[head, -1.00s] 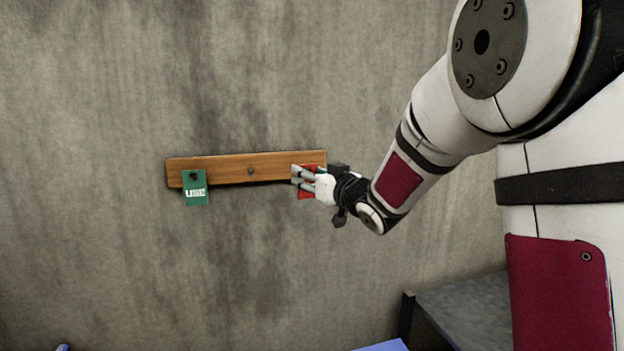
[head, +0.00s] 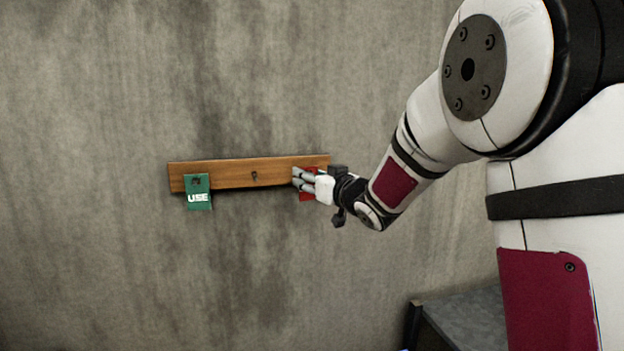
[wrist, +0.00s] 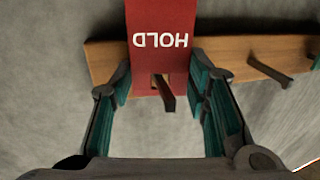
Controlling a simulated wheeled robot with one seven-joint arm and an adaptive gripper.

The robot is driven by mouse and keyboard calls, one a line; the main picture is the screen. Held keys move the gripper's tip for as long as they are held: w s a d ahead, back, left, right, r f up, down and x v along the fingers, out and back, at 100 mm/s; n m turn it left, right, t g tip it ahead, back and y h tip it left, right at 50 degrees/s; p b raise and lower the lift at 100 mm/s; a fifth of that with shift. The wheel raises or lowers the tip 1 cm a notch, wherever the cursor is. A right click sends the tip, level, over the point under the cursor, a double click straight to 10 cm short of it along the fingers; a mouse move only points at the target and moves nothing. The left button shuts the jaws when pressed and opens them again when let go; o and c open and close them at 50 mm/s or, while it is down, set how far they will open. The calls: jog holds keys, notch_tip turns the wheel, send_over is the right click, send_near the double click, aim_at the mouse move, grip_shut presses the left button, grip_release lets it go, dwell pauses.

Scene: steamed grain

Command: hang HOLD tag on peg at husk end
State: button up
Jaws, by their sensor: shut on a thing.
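The red HOLD tag (wrist: 160,22) hangs over the wooden rail at the rail's right end in the head view. It also shows there as a red patch (head: 307,196) partly hidden by my fingers. In the wrist view its lettering is upside down. A dark peg (wrist: 167,98) stands out in front of the tag's face near its top end and appears to pass through it. My gripper (wrist: 160,88) is shut on the tag, with a finger at each side edge. In the head view my gripper (head: 302,181) covers that peg.
The wooden rail (head: 225,176) is fixed on a grey wall. A green USE tag (head: 198,199) hangs on its left peg. The middle peg (head: 254,176) is bare. A grey box-like surface (head: 465,318) stands at the lower right. The wall below the rail is clear.

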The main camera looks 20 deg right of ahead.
dwell(0.4)
jog(key=o, duration=0.9)
jog(key=shift+s, duration=0.1)
jog(key=v, duration=1.2)
jog(key=s+d+f+m+g+h, duration=0.1)
jog(key=s+d+m+g+h, duration=0.15)
jog(key=s, duration=0.35)
jog(key=s+d+f+m+g+h, duration=0.1)
jog(key=s+f+g+h, duration=0.1)
jog(key=s+h, duration=0.25)
jog(key=s+a+f+g, duration=0.2)
jog(key=s, duration=0.5)
jog(key=s+a+f+g+y, duration=0.1)
jog(key=s+a+f+g, duration=0.1)
jog(key=s, duration=0.6)
jog(key=s+a+f+g+y, duration=0.1)
jog(key=s+a+f+g, duration=0.2)
jog(key=s, duration=0.4)
jog(key=shift+s+f+g, duration=0.25)
jog(key=shift+s+g, duration=0.1)
jog(key=shift+d+n, duration=0.1)
jog(key=shift+n, duration=0.15)
